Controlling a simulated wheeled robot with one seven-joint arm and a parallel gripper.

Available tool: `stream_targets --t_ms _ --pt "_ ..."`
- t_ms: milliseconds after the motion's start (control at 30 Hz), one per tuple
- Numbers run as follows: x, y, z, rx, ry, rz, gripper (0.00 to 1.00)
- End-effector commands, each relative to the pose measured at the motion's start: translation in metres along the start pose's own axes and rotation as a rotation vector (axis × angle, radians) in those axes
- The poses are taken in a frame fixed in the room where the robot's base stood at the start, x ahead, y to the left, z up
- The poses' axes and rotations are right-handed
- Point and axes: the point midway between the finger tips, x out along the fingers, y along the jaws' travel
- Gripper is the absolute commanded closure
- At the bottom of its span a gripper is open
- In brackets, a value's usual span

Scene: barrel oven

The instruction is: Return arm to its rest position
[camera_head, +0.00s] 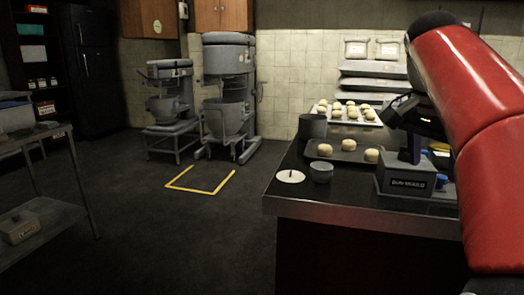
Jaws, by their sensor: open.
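My red arm (472,105) rises along the right side of the head view. It bends at a dark rounded joint (432,22) near the top edge. The arm covers the right part of the worktable (350,203) in the picture.
A scale (405,184) stands close beside my arm in the picture. Dough balls lie on trays behind it; a small cup (321,172) and white disc (290,176) sit near the front-left corner. Mixers (228,90) stand behind. The floor (180,235) left of the table is clear.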

Motion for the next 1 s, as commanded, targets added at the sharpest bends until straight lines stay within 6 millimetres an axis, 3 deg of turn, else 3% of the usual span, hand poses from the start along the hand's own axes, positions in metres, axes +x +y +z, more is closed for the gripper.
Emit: stream_targets --t_ms 167,367,600,700,833,1000 --pt "0.017 0.009 0.037 -0.197 -0.014 -0.091 0.41" --pt "0.056 0.024 0.116 -0.517 -0.001 -0.243 0.41" --pt "0.121 0.054 0.218 -0.853 0.065 -0.388 0.41" --pt "0.145 0.066 0.247 -0.943 0.094 -0.421 0.41" --pt "0.164 0.075 0.269 -1.011 0.119 -0.443 0.41" --pt "0.171 0.077 0.276 -1.033 0.127 -0.449 0.41"
